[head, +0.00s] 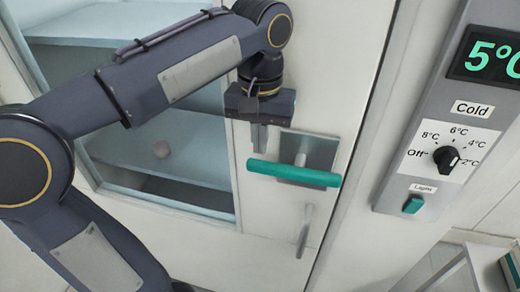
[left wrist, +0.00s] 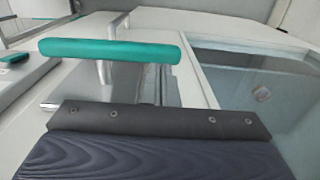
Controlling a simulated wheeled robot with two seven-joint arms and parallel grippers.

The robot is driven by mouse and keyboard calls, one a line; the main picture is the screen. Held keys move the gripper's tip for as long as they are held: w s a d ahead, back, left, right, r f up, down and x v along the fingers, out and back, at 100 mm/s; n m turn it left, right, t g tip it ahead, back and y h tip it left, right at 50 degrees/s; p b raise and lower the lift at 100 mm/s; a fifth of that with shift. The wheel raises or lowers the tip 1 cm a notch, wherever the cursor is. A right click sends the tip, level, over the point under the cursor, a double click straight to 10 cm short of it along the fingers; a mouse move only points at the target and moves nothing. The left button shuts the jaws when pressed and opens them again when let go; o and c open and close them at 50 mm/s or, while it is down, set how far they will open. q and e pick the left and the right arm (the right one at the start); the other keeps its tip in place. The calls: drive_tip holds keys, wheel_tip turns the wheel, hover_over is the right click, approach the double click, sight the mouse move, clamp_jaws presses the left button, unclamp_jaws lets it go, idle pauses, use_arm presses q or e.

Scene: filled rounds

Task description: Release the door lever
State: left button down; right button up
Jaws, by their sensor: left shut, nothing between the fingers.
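The door lever (head: 294,173) is a teal bar on a grey square plate, on a white door (head: 275,225) with a glass window. It lies nearly level, dipping slightly to the right in the head view. My left gripper (head: 259,148) is shut and empty, just above the left end of the lever. Whether its fingertips touch the lever I cannot tell. In the left wrist view the lever (left wrist: 110,49) stands clear beyond the dark gripper body, and the fingers are hidden. My right gripper is not in view.
A grey control panel (head: 449,110) with a 5°C display, a dial (head: 446,157) and a teal switch (head: 413,204) is right of the door. A metal pull handle (head: 304,230) is below the lever.

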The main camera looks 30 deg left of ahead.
sight(257, 161)
use_arm(q)
drive_tip(key=shift+f, duration=1.2)
drive_tip(key=shift+f, duration=0.1)
drive_tip(key=shift+s+a+f+h+b, duration=0.1)
drive_tip(key=shift+a+f+h+b, duration=0.1)
drive_tip(key=shift+f+h+b, duration=0.35)
drive_tip(key=shift+a+f+h+b, duration=0.2)
drive_tip(key=shift+f+h+b, duration=0.1)
drive_tip(key=shift+h+b, duration=0.25)
wheel_tip(257, 161, down, 6)
drive_tip(key=t+h+b, duration=0.2)
drive_tip(key=h+b, duration=0.5)
drive_tip(key=b, duration=0.2)
drive_tip(key=shift+d+f+h+b, duration=0.25)
drive_tip(key=shift+h+b, duration=0.1)
drive_tip(key=shift+h, duration=0.05)
drive_tip(key=shift+f, duration=0.2)
drive_tip(key=shift+r, duration=0.1)
